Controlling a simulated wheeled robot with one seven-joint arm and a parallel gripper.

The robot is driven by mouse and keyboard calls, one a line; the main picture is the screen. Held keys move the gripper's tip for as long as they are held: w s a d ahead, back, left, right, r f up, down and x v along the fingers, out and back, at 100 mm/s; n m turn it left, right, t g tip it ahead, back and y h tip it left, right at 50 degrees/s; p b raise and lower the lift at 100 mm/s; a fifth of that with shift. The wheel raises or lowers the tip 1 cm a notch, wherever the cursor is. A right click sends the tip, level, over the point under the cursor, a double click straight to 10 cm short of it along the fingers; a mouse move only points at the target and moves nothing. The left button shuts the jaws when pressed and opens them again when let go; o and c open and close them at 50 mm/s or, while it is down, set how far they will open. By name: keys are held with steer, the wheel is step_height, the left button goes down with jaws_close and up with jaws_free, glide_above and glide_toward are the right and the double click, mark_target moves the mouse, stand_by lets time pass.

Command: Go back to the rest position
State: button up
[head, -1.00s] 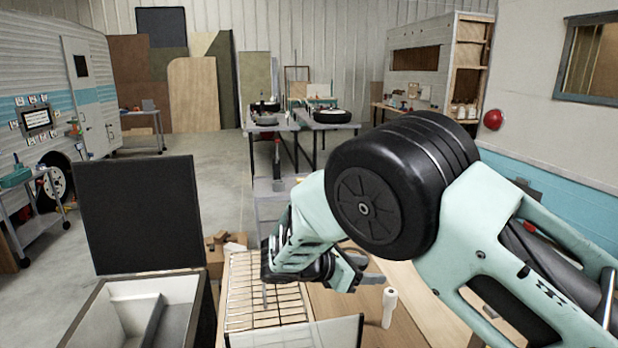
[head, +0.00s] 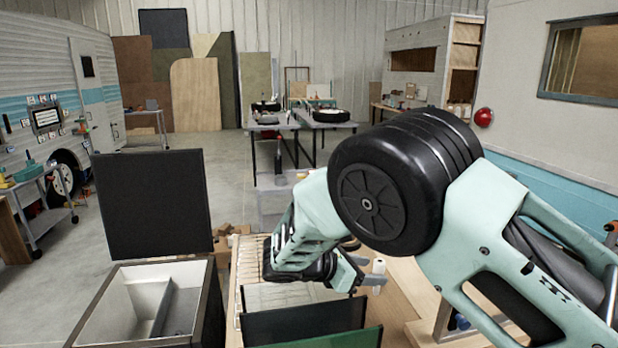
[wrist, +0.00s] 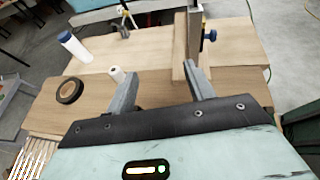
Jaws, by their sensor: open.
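My gripper (head: 372,277) is over the wooden bench (head: 415,290) in the head view, reaching forward from my arm. In the wrist view my gripper (wrist: 160,84) has its two grey fingers apart, with nothing between them. A small white cylinder (wrist: 117,74) stands on the bench just beyond the left finger, and it also shows in the head view (head: 379,266), partly hidden by the gripper. A wire rack (head: 250,262) lies under and left of my arm, mostly hidden.
An open box with a raised black lid (head: 152,205) stands left of the bench. Dark upright panels (head: 305,320) stand at its near end. The wrist view shows a black tape roll (wrist: 69,90), a blue-capped white bottle (wrist: 75,47) and a wooden upright with a clamp (wrist: 193,45).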

steer(key=s+d+r+m+g+y, duration=0.2)
steer(key=s+d+m+g+y, duration=0.45)
steer(key=d, duration=0.65)
steer(key=s+d+r+m+t+y, duration=0.2)
steer(key=s+d+m+y, duration=0.15)
steer(key=s+m, duration=0.4)
steer(key=s+d+r+m+t+y, duration=0.2)
steer(key=s+d+m, duration=0.2)
steer(key=s+m, duration=0.35)
steer(key=s+a+f+n+b, duration=0.2)
steer(key=s+a+b, duration=0.1)
steer(key=a, duration=0.3)
steer(key=s+a+f+n+g+b, duration=0.1)
steer(key=s+a+f+n+b, duration=0.1)
steer(key=s+a, duration=0.3)
steer(key=s+a+f+n+g+y+b, duration=0.1)
steer(key=s+a+f+n+b, duration=0.1)
steer(key=s+a+f+b, duration=0.2)
steer(key=a+b, duration=0.1)
steer(key=a, duration=0.2)
steer(key=shift+s+a+n, duration=0.15)
steer(key=shift+a+n, duration=0.2)
steer(key=shift+f+g, duration=0.1)
steer(key=shift+g, duration=0.15)
